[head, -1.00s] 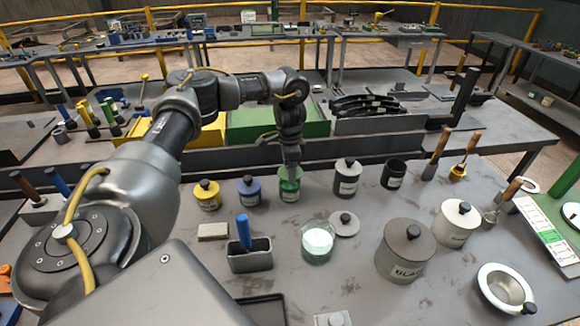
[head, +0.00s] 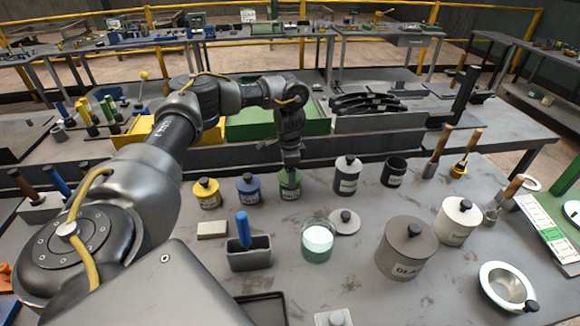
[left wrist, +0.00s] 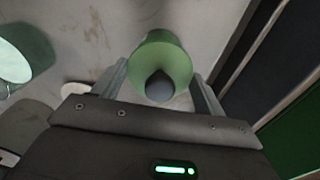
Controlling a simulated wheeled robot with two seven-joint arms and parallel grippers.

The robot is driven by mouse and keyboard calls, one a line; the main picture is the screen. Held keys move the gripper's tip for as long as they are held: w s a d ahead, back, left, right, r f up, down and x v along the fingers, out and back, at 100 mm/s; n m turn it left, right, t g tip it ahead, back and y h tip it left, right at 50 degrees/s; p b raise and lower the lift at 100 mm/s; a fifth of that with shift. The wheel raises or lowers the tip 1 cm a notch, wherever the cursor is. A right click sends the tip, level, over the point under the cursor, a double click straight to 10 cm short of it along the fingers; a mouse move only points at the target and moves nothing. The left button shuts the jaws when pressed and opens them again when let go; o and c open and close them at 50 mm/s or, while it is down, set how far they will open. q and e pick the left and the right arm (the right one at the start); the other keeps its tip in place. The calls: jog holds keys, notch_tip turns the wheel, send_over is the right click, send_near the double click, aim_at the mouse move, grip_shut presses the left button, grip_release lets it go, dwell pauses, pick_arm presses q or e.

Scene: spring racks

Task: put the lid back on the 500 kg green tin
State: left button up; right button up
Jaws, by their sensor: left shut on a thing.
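The small green tin (head: 289,188) stands upright in the back row on the grey bench, with a pale label too small to read. My left gripper (head: 291,170) points straight down over it. In the left wrist view a round green lid (left wrist: 160,48) with a grey knob (left wrist: 159,87) sits between the fingers of my left gripper (left wrist: 160,80), which is shut on it. The lid is at the tin's top; I cannot tell whether it is fully seated. The fingers hide part of the tin's top. My right gripper is not in view.
A large grey-brown tin (head: 404,252) is at right.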

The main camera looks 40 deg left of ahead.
pick_arm(q)
jog(key=shift+p, duration=0.4)
dwell(0.7)
jog(key=shift+p, duration=0.45)
jog(key=shift+f+p, duration=0.15)
jog(key=shift+p, duration=0.2)
dwell(0.7)
jog(key=shift+p, duration=0.45)
dwell(0.5)
jog(key=o, duration=1.1)
jog(key=shift+o, duration=0.4)
